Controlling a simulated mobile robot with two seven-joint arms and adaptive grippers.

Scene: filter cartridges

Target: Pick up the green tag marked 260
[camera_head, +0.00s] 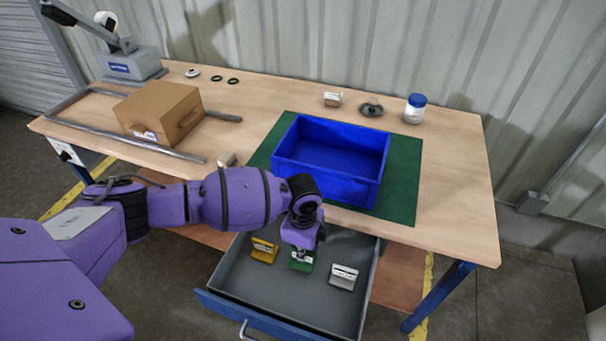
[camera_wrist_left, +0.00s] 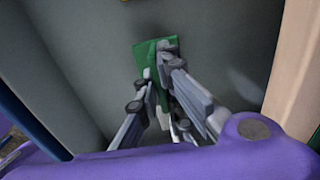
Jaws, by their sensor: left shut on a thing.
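The green tag (camera_head: 301,265) is in the open drawer (camera_head: 252,291), between a yellow tag (camera_head: 264,250) and a white tag (camera_head: 343,276). My left gripper (camera_head: 300,252) reaches down into the drawer from above and is shut on the green tag. In the left wrist view the green tag (camera_wrist_left: 145,58) shows between the fingers of the gripper (camera_wrist_left: 158,75). I cannot read its number, and I cannot tell whether it touches the drawer floor. My right gripper is not in view.
A blue bin (camera_head: 372,192) stands on a green mat (camera_head: 404,190) on the table, behind the drawer. A cardboard box (camera_head: 160,110) is at the left. A white jar with a blue lid (camera_head: 414,109) stands at the back right. The table's right end is clear.

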